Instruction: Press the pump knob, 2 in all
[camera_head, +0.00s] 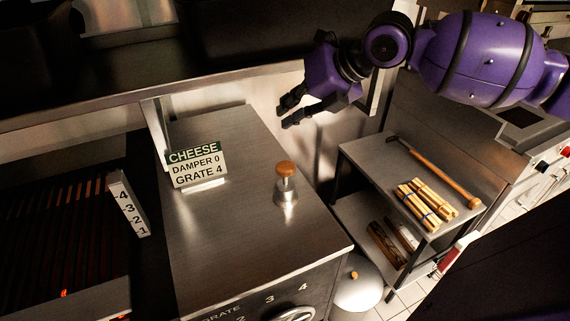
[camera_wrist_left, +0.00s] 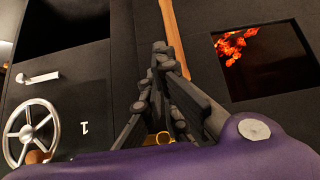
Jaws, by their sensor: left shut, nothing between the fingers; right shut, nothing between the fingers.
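A knob with a round wooden top (camera_head: 285,169) stands upright on a silver cone-shaped base on the steel counter (camera_head: 235,245); it looks like the pump knob. My right gripper (camera_head: 288,112) is above and beyond the counter's back right corner, shut and empty, apart from the knob. My left gripper does not show in the head view. In the left wrist view my left gripper (camera_wrist_left: 160,48) is shut and empty, in front of a dark panel. The knob cannot be made out for certain there.
A sign (camera_head: 197,166) reading CHEESE, DAMPER 0, GRATE 4 stands left of the knob. A numbered strip (camera_head: 127,205) borders the grill. A right-hand shelf holds bundled sticks (camera_head: 427,202) and a wooden-handled tool (camera_head: 440,175). The left wrist view shows a handwheel (camera_wrist_left: 29,132) and glowing coals (camera_wrist_left: 233,46).

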